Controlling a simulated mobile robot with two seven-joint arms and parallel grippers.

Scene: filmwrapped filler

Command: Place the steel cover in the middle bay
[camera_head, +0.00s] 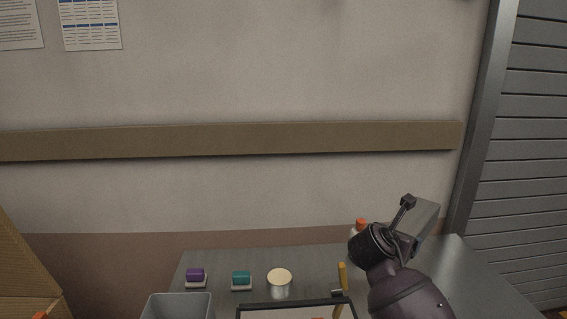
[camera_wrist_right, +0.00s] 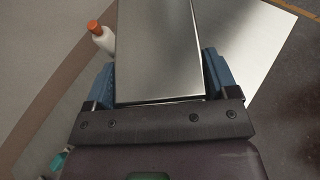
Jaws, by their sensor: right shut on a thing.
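The steel cover (camera_wrist_right: 160,45) is a flat, shiny grey metal piece in the right wrist view. My right gripper (camera_wrist_right: 160,75) is shut on it, with a blue finger on each side. In the head view my right gripper (camera_head: 402,240) is over the right part of the table, and the cover (camera_head: 428,218) shows as a grey shape partly hidden behind it. A dark-rimmed tray (camera_head: 270,304) is cut off at the bottom edge of the head view. I cannot make out the middle bay. My left gripper is not in view.
On the grey table (camera_head: 225,260) stand a purple block (camera_head: 196,274), a teal block (camera_head: 241,278), a cream-topped can (camera_head: 279,281), a yellow-handled tool (camera_head: 342,276) and an orange-capped bottle (camera_wrist_right: 103,40). A grey bin (camera_head: 178,306) is at front left, cardboard (camera_head: 28,275) farther left.

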